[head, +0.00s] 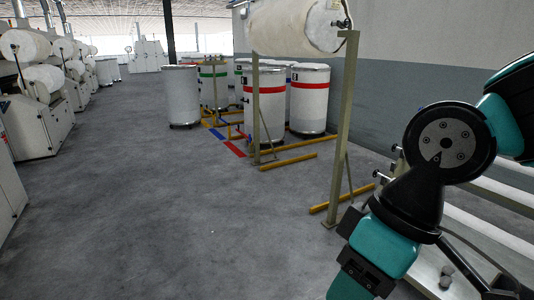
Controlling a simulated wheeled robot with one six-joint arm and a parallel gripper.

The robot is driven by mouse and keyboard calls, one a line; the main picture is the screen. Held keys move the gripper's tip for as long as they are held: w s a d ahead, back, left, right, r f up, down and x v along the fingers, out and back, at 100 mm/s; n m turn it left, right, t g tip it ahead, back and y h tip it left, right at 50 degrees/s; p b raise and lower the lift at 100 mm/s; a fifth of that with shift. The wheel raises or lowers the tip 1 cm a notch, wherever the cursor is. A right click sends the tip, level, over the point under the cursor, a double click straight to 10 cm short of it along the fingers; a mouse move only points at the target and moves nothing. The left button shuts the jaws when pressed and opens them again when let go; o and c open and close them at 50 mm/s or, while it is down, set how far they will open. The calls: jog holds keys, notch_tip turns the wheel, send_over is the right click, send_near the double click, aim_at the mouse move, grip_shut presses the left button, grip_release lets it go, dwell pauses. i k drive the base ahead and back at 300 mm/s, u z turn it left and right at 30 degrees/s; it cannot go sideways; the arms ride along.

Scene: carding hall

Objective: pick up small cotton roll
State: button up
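A large white cotton roll (295,25) hangs on a stand with olive-green posts at the top centre, its upper part cut off by the frame. White rolls also sit on the machines at the left, an upper one (25,45) and a lower one (42,80). I cannot tell which roll is the small one. My teal and black arm fills the lower right. My gripper's fingertips cannot be made out, and no roll is seen held.
White drums with red (309,98) or green bands stand by the right wall. Yellow floor bars (298,162) lie around the stand's feet. White pieces (495,215) lie low behind my arm. The grey floor (170,215) at centre and left is clear.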

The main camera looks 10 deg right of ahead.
aim_at(524, 248)
jog(key=z, duration=0.65)
jog(key=i, duration=1.8)
jog(key=z, duration=1.3)
jog(key=i, duration=1.1)
jog(key=z, duration=0.45)
